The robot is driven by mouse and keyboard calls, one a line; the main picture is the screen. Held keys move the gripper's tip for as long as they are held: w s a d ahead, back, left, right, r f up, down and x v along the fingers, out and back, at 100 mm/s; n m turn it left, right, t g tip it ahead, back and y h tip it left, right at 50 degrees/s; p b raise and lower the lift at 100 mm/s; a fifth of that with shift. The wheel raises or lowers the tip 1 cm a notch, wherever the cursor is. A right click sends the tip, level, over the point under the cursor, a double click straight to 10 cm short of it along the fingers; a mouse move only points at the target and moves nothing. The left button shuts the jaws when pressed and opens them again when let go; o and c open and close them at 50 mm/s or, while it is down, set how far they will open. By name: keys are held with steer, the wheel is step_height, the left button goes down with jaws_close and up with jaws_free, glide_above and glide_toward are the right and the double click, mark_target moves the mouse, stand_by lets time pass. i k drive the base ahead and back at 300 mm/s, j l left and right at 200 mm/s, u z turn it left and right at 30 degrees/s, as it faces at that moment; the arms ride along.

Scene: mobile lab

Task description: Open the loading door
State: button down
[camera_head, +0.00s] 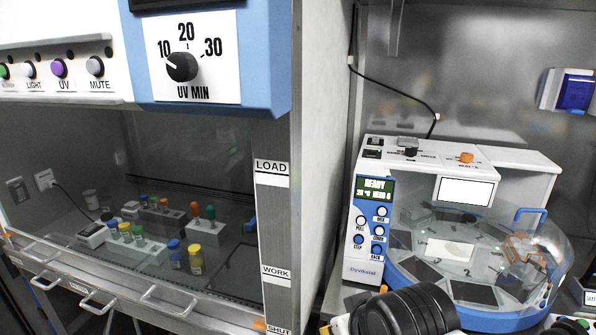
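The cabinet on the left has a large clear glass front (190,150) with a metal lower rail (130,285) and several loop handles. A strip beside it reads LOAD at the top, WORK lower down and SHUT at the bottom. The rail's right end and an orange mark are near SHUT, so the glass front looks lowered. To the right, a white and blue machine (400,170) has a clear domed cover (535,245) with a blue handle (530,215). The dome looks closed. I cannot tell which is called the loading door. My gripper is not seen.
Behind the glass stand racks with colored-cap tubes and small bottles. A black ribbed cylinder (405,312) at the bottom blocks part of the machine's front. A dial panel (195,58) is above the glass. A blue-fronted box (573,92) is on the right wall.

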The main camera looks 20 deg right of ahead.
mark_target(553, 291)
steer(key=z, duration=1.85)
